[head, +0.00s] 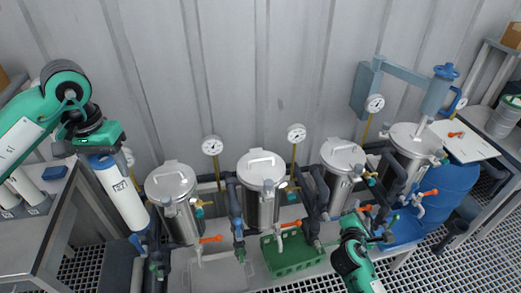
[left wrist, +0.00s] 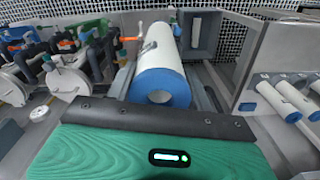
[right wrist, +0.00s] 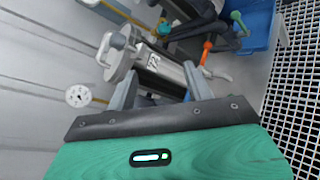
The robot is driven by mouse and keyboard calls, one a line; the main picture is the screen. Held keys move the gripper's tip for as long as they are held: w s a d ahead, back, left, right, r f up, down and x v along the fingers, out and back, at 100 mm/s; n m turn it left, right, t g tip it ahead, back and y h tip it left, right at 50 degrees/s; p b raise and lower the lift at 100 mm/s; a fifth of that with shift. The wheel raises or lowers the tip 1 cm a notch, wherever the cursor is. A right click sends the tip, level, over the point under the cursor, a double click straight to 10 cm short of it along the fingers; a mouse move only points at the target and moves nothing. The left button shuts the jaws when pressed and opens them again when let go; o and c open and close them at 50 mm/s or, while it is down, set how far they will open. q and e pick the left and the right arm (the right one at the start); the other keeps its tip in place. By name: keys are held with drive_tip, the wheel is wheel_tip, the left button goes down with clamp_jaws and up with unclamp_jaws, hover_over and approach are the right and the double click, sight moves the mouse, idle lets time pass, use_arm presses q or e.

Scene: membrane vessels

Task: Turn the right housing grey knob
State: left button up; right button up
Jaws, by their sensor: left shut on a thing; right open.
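Several steel housings with lids stand in a row in the head view, including a left one (head: 181,222), a middle one (head: 262,208) and a far right one (head: 412,150). My right gripper (right wrist: 160,78) is open, with a labelled steel housing (right wrist: 160,68) ahead between its fingers; I see no contact. In the head view, the right hand is low in front of the right-hand housings. I cannot make out a grey knob clearly. My left gripper (head: 103,158) is shut on a white cartridge with blue ends (head: 122,197), held tilted left of the row; it also shows in the left wrist view (left wrist: 165,62).
Orange valve handles (head: 210,239), dark pipes and round gauges (head: 212,146) crowd the row. A green crate (head: 292,262) sits below the middle. A blue drum (head: 450,188) stands at right. More white cartridges (left wrist: 281,100) lie on a side bench.

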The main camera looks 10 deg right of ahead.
sight(360, 165)
use_arm(q)
drive_tip(key=shift+r, duration=0.15)
drive_tip(key=shift+r+p, duration=0.65)
drive_tip(key=shift+p, duration=0.15)
use_arm(e)
drive_tip(key=w+d+r+n+t, duration=0.1)
drive_tip(key=w+d+n, duration=0.1)
drive_tip(key=w, duration=0.4)
drive_tip(key=w+d+n+t, duration=0.1)
drive_tip(key=w+d+n, duration=0.1)
drive_tip(key=w+n, duration=0.2)
drive_tip(key=w+d+r+n+t, duration=0.1)
drive_tip(key=w+n, duration=0.3)
drive_tip(key=w, duration=0.4)
drive_tip(key=shift+w+d+r+t, duration=0.1)
drive_tip(key=shift+d+r+t, duration=0.15)
drive_tip(key=shift+d, duration=0.2)
drive_tip(key=shift+w+d+r+t, duration=0.1)
drive_tip(key=shift+d+t, duration=0.15)
drive_tip(key=shift+d, duration=0.2)
drive_tip(key=shift+s, duration=0.1)
drive_tip(key=c, duration=1)
